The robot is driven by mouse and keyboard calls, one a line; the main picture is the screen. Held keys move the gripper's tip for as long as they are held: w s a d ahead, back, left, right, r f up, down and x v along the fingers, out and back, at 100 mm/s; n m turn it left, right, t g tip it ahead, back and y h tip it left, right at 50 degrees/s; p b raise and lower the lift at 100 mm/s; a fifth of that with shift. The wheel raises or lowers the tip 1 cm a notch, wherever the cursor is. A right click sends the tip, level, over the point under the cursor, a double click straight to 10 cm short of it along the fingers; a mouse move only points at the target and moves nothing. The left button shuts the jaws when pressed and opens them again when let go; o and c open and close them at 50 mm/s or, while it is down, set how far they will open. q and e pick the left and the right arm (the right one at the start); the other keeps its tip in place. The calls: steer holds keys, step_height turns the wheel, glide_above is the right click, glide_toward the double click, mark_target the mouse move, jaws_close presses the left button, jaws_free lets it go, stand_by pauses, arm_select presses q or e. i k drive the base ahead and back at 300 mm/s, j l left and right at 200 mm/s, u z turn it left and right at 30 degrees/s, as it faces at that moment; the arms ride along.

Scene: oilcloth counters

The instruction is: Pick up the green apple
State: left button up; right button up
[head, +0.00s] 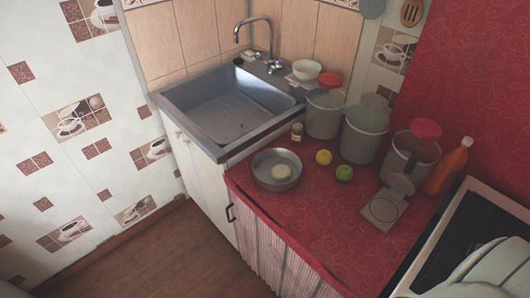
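The green apple (344,173) is small and round and rests on the red patterned oilcloth counter (335,225). A yellow round fruit (323,157) lies just behind it to the left, a small gap apart. The apple is in front of a grey pot (364,135) and shows almost in full. Neither of my grippers shows in the head view.
A metal pan (262,178) holding a pale round thing is left of the apple. A grey flat-based object (385,206) and an orange bottle (449,166) stand right. A sink (225,105) is behind left. The front counter is clear.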

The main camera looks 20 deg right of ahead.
mark_target(343, 173)
steer(key=z, duration=1.45)
